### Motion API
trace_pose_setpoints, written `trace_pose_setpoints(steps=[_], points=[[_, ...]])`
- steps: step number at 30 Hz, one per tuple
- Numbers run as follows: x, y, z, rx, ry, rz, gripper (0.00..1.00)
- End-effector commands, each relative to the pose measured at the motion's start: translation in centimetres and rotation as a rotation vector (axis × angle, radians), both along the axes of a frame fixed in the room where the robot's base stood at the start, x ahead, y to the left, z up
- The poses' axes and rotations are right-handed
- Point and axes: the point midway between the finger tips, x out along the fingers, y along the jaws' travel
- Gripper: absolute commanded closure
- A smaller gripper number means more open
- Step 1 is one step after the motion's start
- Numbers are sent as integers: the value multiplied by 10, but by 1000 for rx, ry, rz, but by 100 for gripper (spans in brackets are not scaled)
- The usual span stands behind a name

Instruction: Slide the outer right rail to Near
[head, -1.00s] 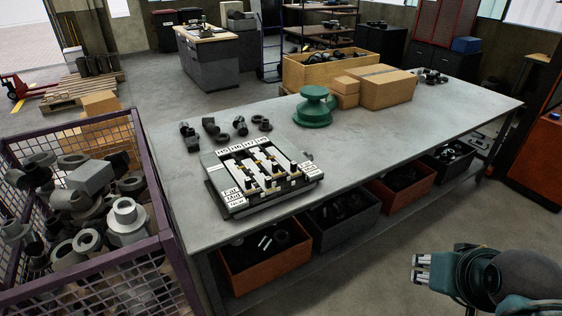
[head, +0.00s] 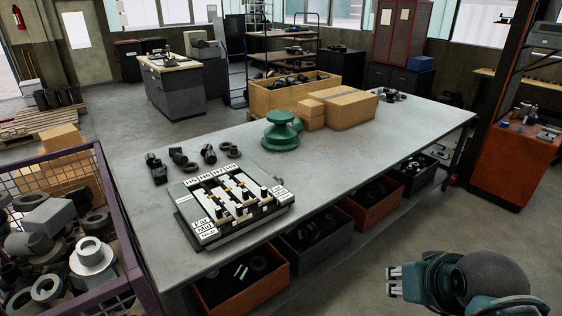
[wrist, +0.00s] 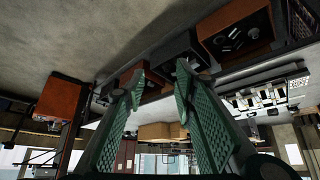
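The rail board (head: 228,205) lies on the near left part of the grey workbench. It has white rails with dark knobs, labels H5, H6, H7 and H9 along its far edge, and labels Far, Mid and Near down its left side. The outer right rail (head: 259,191) is at the board's right side; its exact position is too small to tell. My gripper (head: 392,281) is at the lower right, off the bench's front edge and well away from the board. In the wrist view its two green fingers (wrist: 160,92) stand apart with nothing between them. The board (wrist: 262,97) shows there at the right.
The grey bench (head: 350,165) has free room right of the board. A green round part (head: 281,133) and cardboard boxes (head: 343,108) stand farther back. Bins (head: 240,283) sit under the bench. A purple mesh crate (head: 125,235) full of metal parts stands at the left.

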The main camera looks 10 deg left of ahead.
Motion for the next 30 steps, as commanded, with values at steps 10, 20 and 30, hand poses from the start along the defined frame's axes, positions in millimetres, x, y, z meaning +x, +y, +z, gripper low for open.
trace_pose_setpoints(steps=[10, 20, 30], points=[[39, 14, 33, -14, 43, 51, 72], [89, 36, 65, -34, 98, 118, 72], [143, 63, 88, -55, 155, 187, 72]])
